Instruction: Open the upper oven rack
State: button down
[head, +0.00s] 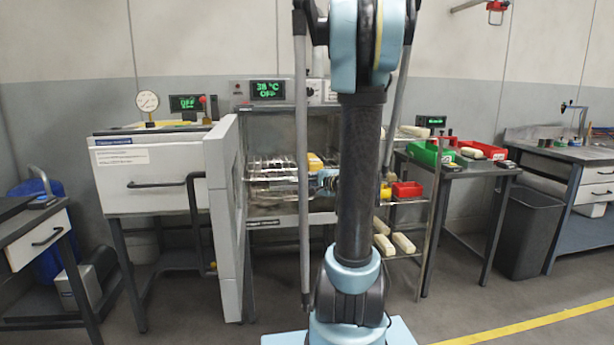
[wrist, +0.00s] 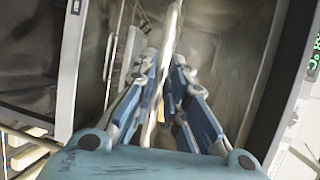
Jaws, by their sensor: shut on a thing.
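The oven (head: 268,90) stands at the middle, its display reading 38 °C and OFF. Its door (head: 226,200) hangs open to the left. Wire racks show inside, with the upper rack (head: 268,163) above a lower level. My gripper (head: 326,181) is at the oven's opening, at rack height, partly hidden behind my arm. In the wrist view my gripper (wrist: 166,70) has its blue-grey fingers closed about a pale bar (wrist: 174,25), seemingly the front edge of the upper rack. The bar runs lengthwise between the fingers. The right part of the racks is hidden by my arm.
A shelf trolley with a red bin (head: 407,190) and pale blocks stands right of the oven. A side table with a green bin (head: 428,153) is farther right. Floor shows at the right front.

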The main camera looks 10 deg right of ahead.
jog(key=s, duration=0.6)
jog(key=shift+f, duration=0.1)
dwell(0.3)
jog(key=c, duration=1.8)
grip_release()
jog(key=shift+d, duration=0.1)
jog(key=shift+o, duration=0.4)
jog(key=shift+w+f, duration=0.6)
jog(key=shift+w, duration=0.15)
jog(key=shift+s+r, duration=0.4)
jog(key=shift+s, duration=0.2)
jog(key=v, duration=1.1)
jog(key=shift+s, duration=0.25)
jog(key=shift+d, duration=0.15)
